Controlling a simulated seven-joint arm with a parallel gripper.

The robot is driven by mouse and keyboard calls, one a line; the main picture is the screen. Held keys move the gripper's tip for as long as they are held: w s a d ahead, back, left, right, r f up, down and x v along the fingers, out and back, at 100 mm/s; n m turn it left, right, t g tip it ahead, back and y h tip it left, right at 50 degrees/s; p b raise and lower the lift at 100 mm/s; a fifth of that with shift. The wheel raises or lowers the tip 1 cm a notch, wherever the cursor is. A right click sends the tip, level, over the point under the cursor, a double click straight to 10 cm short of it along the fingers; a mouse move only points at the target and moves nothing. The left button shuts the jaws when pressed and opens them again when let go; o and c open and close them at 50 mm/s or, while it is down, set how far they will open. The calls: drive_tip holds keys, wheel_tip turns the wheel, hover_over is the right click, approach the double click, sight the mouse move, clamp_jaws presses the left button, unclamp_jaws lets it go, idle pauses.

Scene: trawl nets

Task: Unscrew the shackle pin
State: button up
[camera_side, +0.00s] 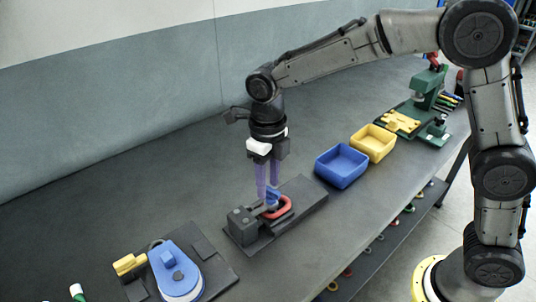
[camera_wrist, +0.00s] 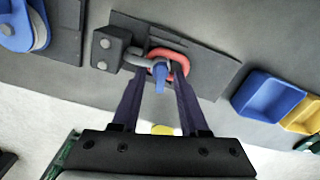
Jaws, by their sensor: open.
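The shackle has a grey bow and a blue pin (camera_wrist: 160,72), which shows in both views; in the side view the pin (camera_side: 271,195) sits between my fingertips. A red ring (camera_wrist: 176,54) lies around the shackle's end on a dark plate (camera_side: 306,201). The shackle's other end meets a dark block (camera_side: 241,222) bolted on the plate. My gripper (camera_side: 267,192) points straight down with purple fingers, open. In the wrist view my gripper (camera_wrist: 162,78) has one finger on each side of the pin. I cannot tell whether they touch it.
A blue bin (camera_side: 342,166) and a yellow bin (camera_side: 373,143) stand to the right of the plate. A blue block device (camera_side: 175,270) on another plate is at the front left. A green fixture (camera_side: 428,100) stands at the far right. The table behind the plate is clear.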

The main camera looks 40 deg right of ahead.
sight(268, 189)
wheel_tip(268, 189, up, 12)
drive_tip(key=shift+r, duration=0.15)
idle(0.3)
drive_tip(key=o, duration=0.4)
drive_tip(key=shift+o, duration=1.1)
drive_tip(key=shift+m, duration=0.8)
drive_tip(key=f+m, duration=0.4)
drive_tip(key=m, duration=0.1)
drive_tip(key=f+m, duration=0.5)
drive_tip(key=m, duration=0.1)
drive_tip(key=f+m, duration=0.4)
drive_tip(key=m, duration=0.1)
drive_tip(key=shift+s+f, duration=0.15)
drive_tip(key=shift+s, duration=0.25)
